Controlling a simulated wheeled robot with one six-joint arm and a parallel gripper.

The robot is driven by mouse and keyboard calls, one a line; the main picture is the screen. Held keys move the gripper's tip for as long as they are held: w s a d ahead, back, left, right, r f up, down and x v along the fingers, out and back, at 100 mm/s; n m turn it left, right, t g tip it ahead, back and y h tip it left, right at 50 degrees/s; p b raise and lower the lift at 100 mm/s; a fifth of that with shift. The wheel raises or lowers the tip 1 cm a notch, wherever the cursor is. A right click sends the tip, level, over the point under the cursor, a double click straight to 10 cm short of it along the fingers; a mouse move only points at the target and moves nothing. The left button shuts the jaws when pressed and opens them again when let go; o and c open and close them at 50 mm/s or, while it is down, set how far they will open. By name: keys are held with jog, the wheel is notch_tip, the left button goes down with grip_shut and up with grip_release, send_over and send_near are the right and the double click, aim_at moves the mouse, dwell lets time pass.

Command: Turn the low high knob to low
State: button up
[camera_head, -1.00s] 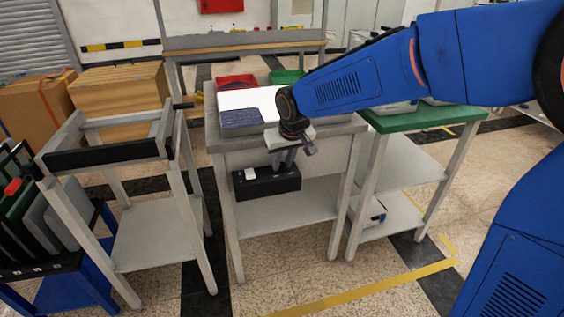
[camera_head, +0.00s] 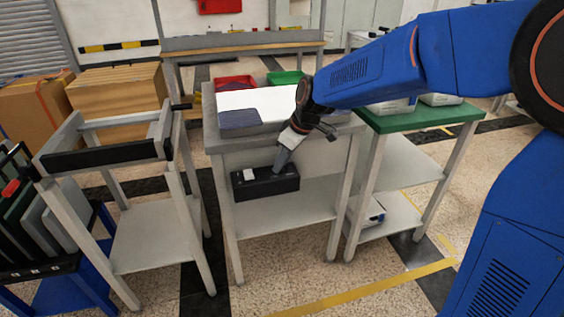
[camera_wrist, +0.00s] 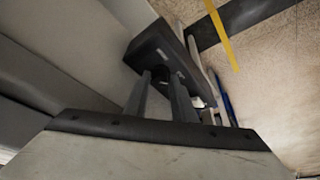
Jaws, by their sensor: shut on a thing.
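A black control box (camera_head: 252,188) is fixed at the front of the middle grey table, with a small white label (camera_head: 249,174) on its left part. My gripper (camera_head: 279,168) reaches down to the right part of the box, its hand leaning to the right. In the wrist view, my two grey fingers (camera_wrist: 159,80) meet the face of the black box (camera_wrist: 150,45) and are shut on a small dark knob (camera_wrist: 159,72) between them. The knob is mostly hidden by the fingers, and I cannot read its marks or setting.
The middle table (camera_head: 345,127) carries a white sheet (camera_head: 250,102) and a dark blue pad (camera_head: 238,119). A green-topped table (camera_head: 425,117) stands close on the right. A grey frame stand (camera_head: 150,215) is on the left. The floor in front is clear.

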dwell(0.3)
jog(key=shift+f, duration=0.1)
jog(key=o, duration=1)
